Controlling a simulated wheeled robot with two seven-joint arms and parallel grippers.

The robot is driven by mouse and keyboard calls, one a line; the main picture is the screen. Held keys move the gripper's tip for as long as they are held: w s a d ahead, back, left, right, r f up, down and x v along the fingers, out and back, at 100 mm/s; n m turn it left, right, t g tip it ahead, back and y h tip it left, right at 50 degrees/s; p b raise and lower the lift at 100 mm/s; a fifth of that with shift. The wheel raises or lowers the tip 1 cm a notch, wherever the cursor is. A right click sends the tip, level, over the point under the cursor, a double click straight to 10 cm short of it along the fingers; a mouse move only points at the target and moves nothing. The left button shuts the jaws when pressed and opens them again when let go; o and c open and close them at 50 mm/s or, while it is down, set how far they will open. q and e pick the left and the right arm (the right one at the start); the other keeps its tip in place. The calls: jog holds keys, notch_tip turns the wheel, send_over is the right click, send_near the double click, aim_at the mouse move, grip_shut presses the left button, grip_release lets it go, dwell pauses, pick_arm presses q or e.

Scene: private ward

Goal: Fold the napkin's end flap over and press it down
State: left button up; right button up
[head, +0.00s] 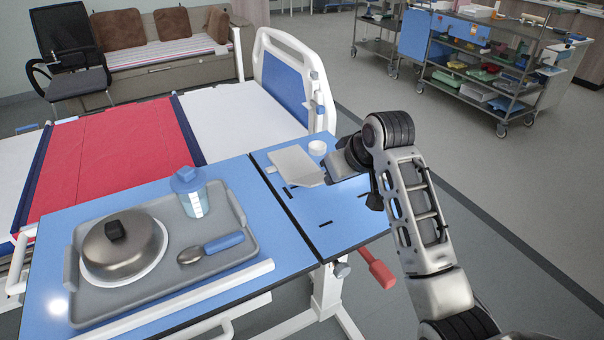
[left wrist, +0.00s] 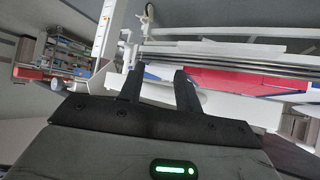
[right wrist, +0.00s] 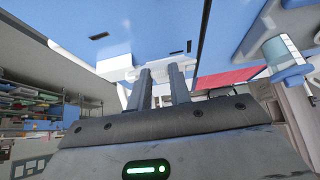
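The napkin (head: 292,163) is a pale grey-white flat piece on the small blue side panel of the overbed table, in the head view. Its near right end lies by my right gripper (head: 333,172); I cannot tell whether they touch, nor how the end flap lies. In the right wrist view my right gripper (right wrist: 160,67) has its fingers a small gap apart, with nothing clearly between them. A white strip, perhaps the napkin, shows beyond the tips. My left gripper (left wrist: 158,68) is open and empty in the left wrist view, and out of the head view.
A white round container (head: 317,147) stands just beyond the napkin. The grey tray (head: 150,297) on the main tabletop holds a domed plate cover (head: 118,245), a blue-lidded cup (head: 192,199) and a spoon (head: 210,247). The bed (head: 225,118) lies behind. The panel's near part is clear.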

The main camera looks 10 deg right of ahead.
jog(key=shift+r, duration=0.15)
jog(key=shift+w+a+r, duration=0.3)
jog(key=shift+w+r, duration=0.45)
jog(key=shift+r, duration=0.05)
jog(key=shift+w+a+r, duration=0.25)
jog(key=shift+w+r, duration=0.5)
jog(key=shift+r, duration=0.05)
jog(key=shift+w+a+r, duration=0.15)
jog(key=shift+w+r, duration=0.2)
jog(key=shift+w, duration=0.15)
jog(key=shift+w+a+r, duration=0.25)
jog(key=shift+w+r, duration=0.15)
jog(key=shift+w, duration=0.3)
jog(key=shift+w+a+r, duration=0.25)
jog(key=shift+w+r, duration=0.15)
jog(key=shift+w, duration=0.25)
